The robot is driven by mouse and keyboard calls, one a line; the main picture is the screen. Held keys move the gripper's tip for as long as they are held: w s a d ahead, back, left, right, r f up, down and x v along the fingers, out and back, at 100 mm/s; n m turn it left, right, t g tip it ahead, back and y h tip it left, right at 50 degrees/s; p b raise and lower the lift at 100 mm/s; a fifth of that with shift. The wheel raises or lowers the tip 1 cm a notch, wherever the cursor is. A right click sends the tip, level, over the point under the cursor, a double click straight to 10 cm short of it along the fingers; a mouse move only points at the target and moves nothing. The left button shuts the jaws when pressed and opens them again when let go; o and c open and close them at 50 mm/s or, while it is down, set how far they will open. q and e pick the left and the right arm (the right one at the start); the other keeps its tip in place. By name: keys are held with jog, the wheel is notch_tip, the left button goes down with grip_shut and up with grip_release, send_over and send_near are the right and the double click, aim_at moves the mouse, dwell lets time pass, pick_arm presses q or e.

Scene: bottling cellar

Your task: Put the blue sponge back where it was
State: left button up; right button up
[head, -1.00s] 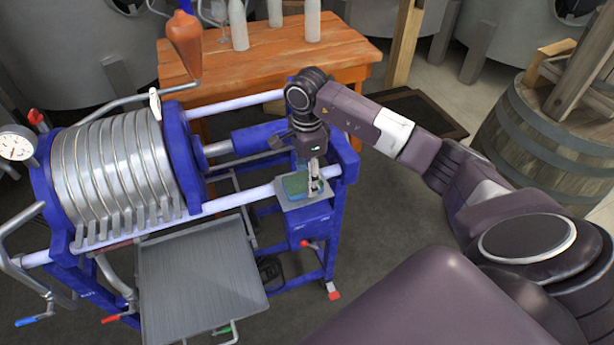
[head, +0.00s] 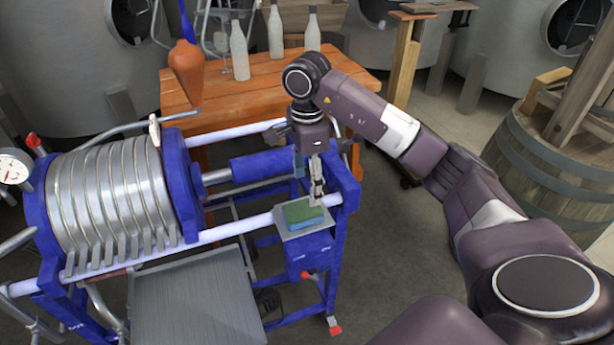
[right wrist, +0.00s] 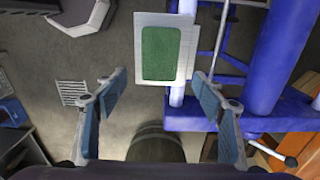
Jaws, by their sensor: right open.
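The blue sponge (head: 303,215), with a green top face, lies flat on a small grey plate (head: 292,234) at the right end of the blue press frame. My right gripper (head: 316,198) is above the sponge and behind it, pointing down. In the right wrist view its fingers (right wrist: 158,84) are wide apart with nothing between them. There the sponge shows its green face (right wrist: 161,53) on the pale plate (right wrist: 185,20), beyond the fingertips. My left gripper is not in view.
The steel-ribbed press (head: 110,195) stands left of the plate, with a grey metal tray (head: 195,305) below it. Behind is a wooden table (head: 270,80) with several pale bottles (head: 239,50). A barrel (head: 540,150) stands at the right.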

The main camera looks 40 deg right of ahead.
jog(key=shift+r, duration=2.05)
